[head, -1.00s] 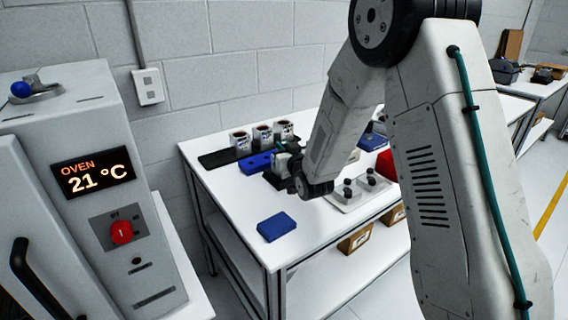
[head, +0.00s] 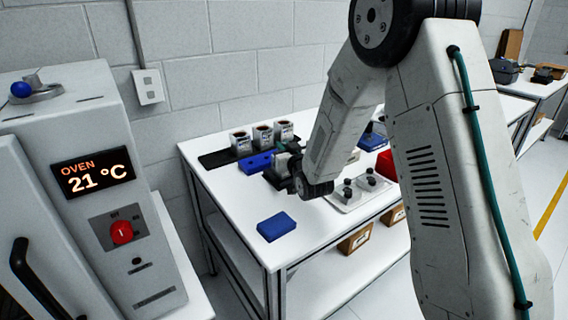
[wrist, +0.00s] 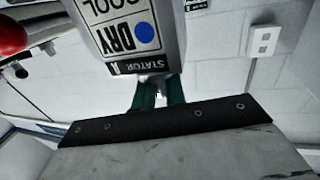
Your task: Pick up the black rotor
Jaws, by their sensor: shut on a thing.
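Black rotors (head: 347,190) stand on a white tray (head: 347,206), right of my gripper in the head view. I cannot tell whether this part belongs to a rotor. A white can (wrist: 135,40) labelled STATOR and DRY looms just past the fingers, its label upside down. It covers what lies behind it.
Three labelled cans (head: 262,136) stand on a black mat (head: 215,159) at the back. A red bin (head: 386,165) is at right.

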